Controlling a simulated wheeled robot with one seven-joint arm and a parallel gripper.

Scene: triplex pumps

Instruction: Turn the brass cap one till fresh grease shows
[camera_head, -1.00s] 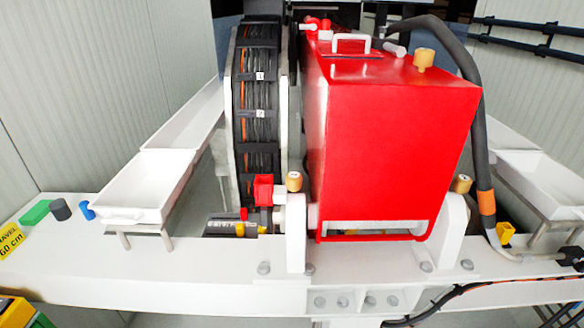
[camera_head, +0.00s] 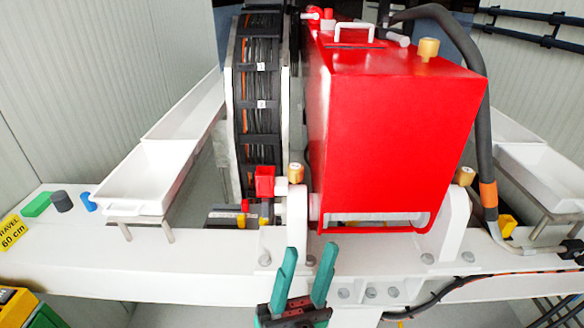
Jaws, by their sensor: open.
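Three brass caps show in the head view. One brass cap (camera_head: 295,172) sits on top of the white left bracket (camera_head: 297,215), beside the red housing (camera_head: 400,140). A second brass cap (camera_head: 464,175) sits on the right bracket (camera_head: 450,220). A third brass cap (camera_head: 428,49) stands on the housing's top face. I cannot tell which is meant, and no grease can be made out. My gripper (camera_head: 309,256), with teal fingers, is open and empty at the bottom centre. Its fingers point up, below the left cap in the picture and apart from it.
A small red block (camera_head: 265,181) stands just left of the left cap. A dark hose (camera_head: 484,130) runs down the housing's right side. White trays (camera_head: 145,180) flank both sides.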

